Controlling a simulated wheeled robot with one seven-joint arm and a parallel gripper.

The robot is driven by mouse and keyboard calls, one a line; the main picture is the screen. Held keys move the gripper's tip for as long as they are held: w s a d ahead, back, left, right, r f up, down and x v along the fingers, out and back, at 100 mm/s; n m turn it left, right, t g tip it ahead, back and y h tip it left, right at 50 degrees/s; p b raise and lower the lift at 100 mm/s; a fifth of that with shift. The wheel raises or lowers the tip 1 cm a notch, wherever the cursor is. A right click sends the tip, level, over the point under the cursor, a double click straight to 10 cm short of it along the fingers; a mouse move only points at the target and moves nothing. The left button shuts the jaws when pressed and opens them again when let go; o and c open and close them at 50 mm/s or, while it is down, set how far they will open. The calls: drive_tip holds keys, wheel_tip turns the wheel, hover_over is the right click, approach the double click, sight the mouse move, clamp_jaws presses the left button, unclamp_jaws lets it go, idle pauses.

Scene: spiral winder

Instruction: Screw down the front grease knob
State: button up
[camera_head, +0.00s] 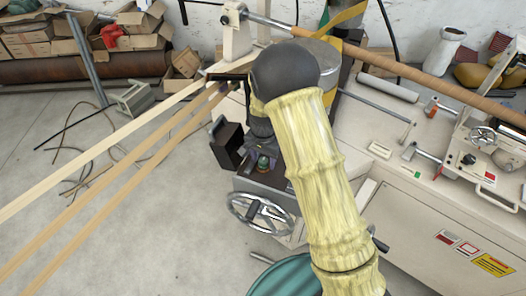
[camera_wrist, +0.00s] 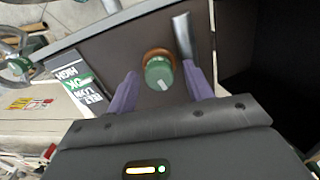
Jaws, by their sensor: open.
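In the wrist view a green knob (camera_wrist: 158,72) with a pale mark on top sits on an orange-brown base on a dark panel. My gripper (camera_wrist: 161,88) is open, with one purple finger on each side of the knob. Small gaps seem to show between the fingers and the knob; I cannot tell how deep the fingers reach. In the head view the green knob (camera_head: 263,162) shows small on the dark machine top, just below my gripper, which is mostly hidden by my arm.
A spoked handwheel (camera_head: 262,213) is below the knob. A dark open box (camera_head: 227,145) stands left of it. A grey metal lever (camera_wrist: 184,36) rises close to the right finger. A HIGH/OK/LOW BELT label (camera_wrist: 80,82) lies to the left. Pale strips (camera_head: 110,150) cross at left.

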sight(263, 160)
wheel_tip(263, 160, up, 17)
drive_tip(key=b, duration=0.2)
drive_tip(key=shift+r, duration=0.2)
idle(0.5)
drive_tip(key=s+d+f+n+t, duration=0.2)
drive_tip(key=s+d+f+n, duration=0.2)
drive_tip(key=s+d, duration=1.1)
drive_tip(key=s+n, duration=0.1)
drive_tip(key=s, duration=0.2)
drive_tip(key=shift+s+n+t, duration=0.3)
drive_tip(key=shift+s, duration=0.05)
drive_tip(key=shift+d, duration=0.1)
